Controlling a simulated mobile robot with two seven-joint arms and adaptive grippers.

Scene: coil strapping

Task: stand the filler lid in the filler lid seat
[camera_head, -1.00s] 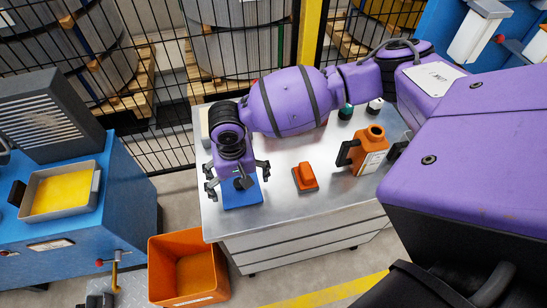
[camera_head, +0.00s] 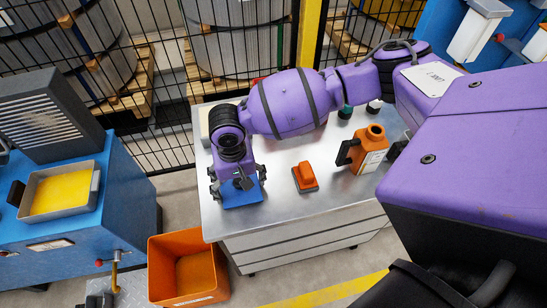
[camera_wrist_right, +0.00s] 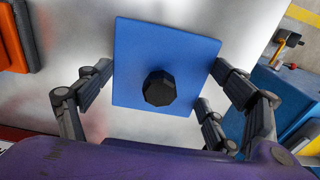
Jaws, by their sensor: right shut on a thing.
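A blue square plate with a black knob, which looks like the filler lid (camera_head: 243,199), lies at the front left of the metal cabinet top. In the right wrist view, the lid (camera_wrist_right: 135,50) shows its black octagonal knob in its middle. My right gripper (camera_head: 238,188) is straight above it, pointing down, with its fingers shut on the plate's opposite edges. These fingers (camera_wrist_right: 162,82) also show at both sides of the plate in the wrist view. The plate appears to lie flat. I cannot pick out the filler lid seat.
On the cabinet top (camera_head: 280,222), an orange block (camera_head: 305,177) lies just right of the lid. An orange jug (camera_head: 370,150) with a black handle stands further right. An orange bin (camera_head: 188,268) is on the floor. A blue machine with a yellow tray (camera_head: 62,192) stands left.

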